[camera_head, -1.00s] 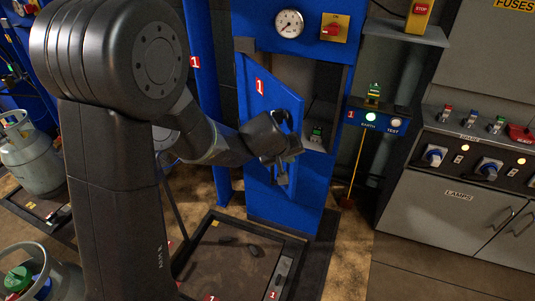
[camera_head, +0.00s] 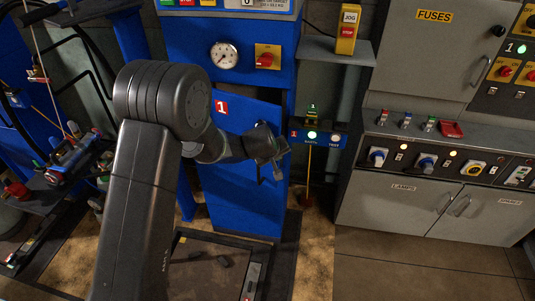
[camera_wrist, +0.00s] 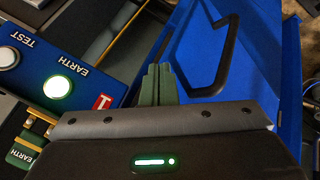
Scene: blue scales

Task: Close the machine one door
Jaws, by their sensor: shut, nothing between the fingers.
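The machine one door (camera_head: 235,122) is a blue panel with a red "1" label on the blue machine. It stands nearly flush with the machine's front, with a thin dark gap showing along its top edge. My gripper (camera_head: 277,163) is at the door's right side, partly hiding that edge. In the wrist view the shut, empty fingers (camera_wrist: 158,84) lie over the blue door (camera_wrist: 262,75), beside its black handle (camera_wrist: 228,62). I cannot tell whether they touch the door.
A small panel with the green EARTH light (camera_head: 312,135) and TEST button sits right of the door. A gauge (camera_head: 224,56) and red switch (camera_head: 265,58) are above. Grey cabinets (camera_head: 400,200) stand at right. A dark floor platform (camera_head: 205,275) lies below.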

